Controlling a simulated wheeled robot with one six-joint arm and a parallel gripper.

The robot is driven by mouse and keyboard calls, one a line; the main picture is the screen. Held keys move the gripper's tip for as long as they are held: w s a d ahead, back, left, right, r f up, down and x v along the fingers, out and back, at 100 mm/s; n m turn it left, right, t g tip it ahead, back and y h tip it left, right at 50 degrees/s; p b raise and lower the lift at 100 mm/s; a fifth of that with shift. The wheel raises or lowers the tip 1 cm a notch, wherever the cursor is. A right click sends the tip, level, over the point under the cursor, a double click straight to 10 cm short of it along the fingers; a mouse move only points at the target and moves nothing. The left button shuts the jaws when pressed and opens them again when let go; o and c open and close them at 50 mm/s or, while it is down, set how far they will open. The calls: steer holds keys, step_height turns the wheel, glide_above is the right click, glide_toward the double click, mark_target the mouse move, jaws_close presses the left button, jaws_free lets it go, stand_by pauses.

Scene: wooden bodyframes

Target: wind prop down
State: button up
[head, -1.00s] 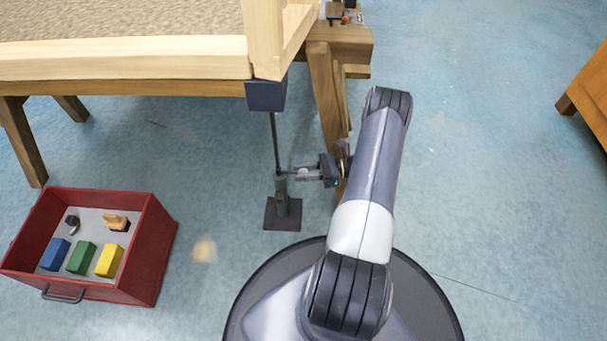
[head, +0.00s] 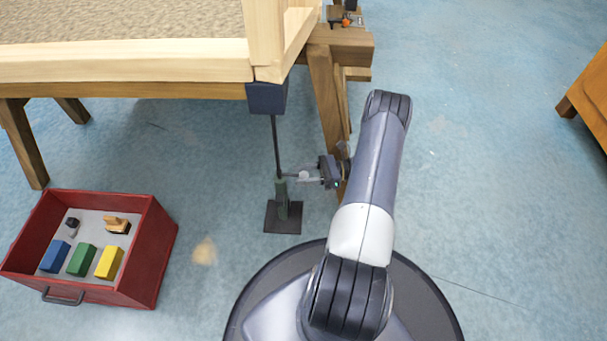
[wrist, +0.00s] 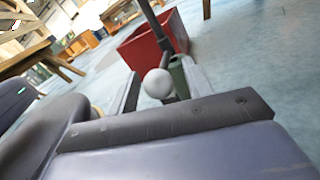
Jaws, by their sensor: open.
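The prop (head: 276,145) stands upright on a dark square base plate (head: 283,225) on the floor. It has a thin dark rod, a green lower tube (head: 282,195) and a dark block head (head: 266,97) just under the frame's corner. A pale round knob (wrist: 158,84) sits at the side of the prop near the top of the green tube. My gripper (head: 305,176) reaches in from the right at that height. In the wrist view its fingers (wrist: 160,92) are apart, one on each side of the knob. I cannot tell whether either finger touches it.
The wooden frame (head: 130,62) rests above on a trestle (head: 325,95), whose leg stands close behind my gripper. A red drawer-like box (head: 150,255) with coloured blocks is on the floor at left. A wooden cabinet (head: 590,95) is at far right. Floor between is clear.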

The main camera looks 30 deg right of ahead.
steer(key=p+v, duration=0.2)
steer(key=v, duration=0.8)
steer(key=shift+s+d, duration=0.15)
steer(key=shift+d, duration=0.15)
steer(key=b+x, duration=0.2)
steer(key=x, duration=0.8)
steer(key=shift+a, duration=0.45)
steer(key=shift+m+t, duration=0.3)
steer(key=shift+t, duration=0.1)
